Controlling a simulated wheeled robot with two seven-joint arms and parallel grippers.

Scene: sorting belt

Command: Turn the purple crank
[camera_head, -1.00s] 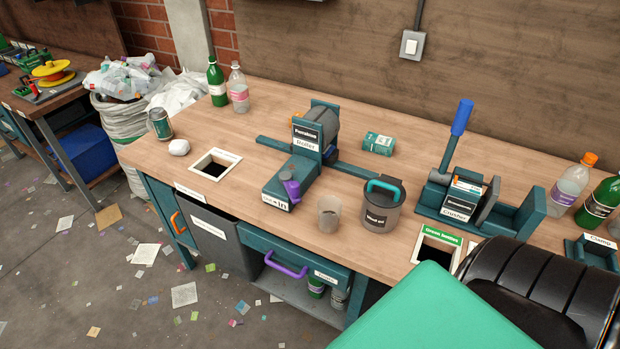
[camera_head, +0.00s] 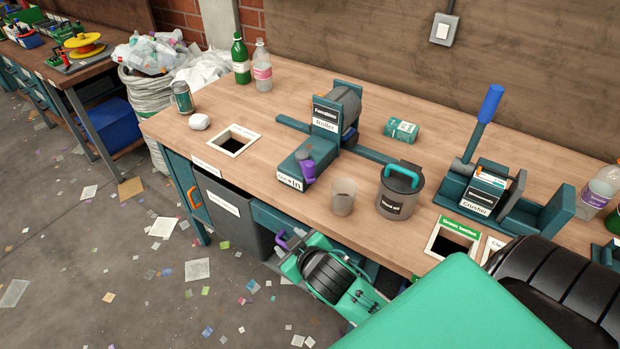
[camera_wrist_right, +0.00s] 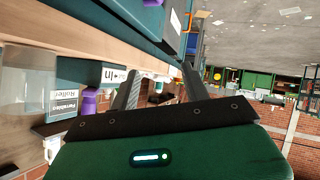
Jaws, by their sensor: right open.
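The purple crank (camera_head: 308,172) sticks up from the front block of the teal roller machine (camera_head: 293,180) on the workbench. It also shows as a purple patch in the right wrist view (camera_wrist_right: 90,101), left of the fingers. My right gripper (camera_head: 287,246) is at the bench's front edge, below and in front of the crank and apart from it. Its two dark fingers are apart in the right wrist view (camera_wrist_right: 160,88), with nothing seen held between them. My left gripper is not in view.
A clear cup (camera_head: 343,199) and a grey lidded pot (camera_head: 396,195) stand right of the roller. A purple drawer handle (camera_head: 283,243) is close beside my right gripper. A crusher (camera_head: 482,190) stands further right. The bench left of the roller has a square opening (camera_head: 258,147).

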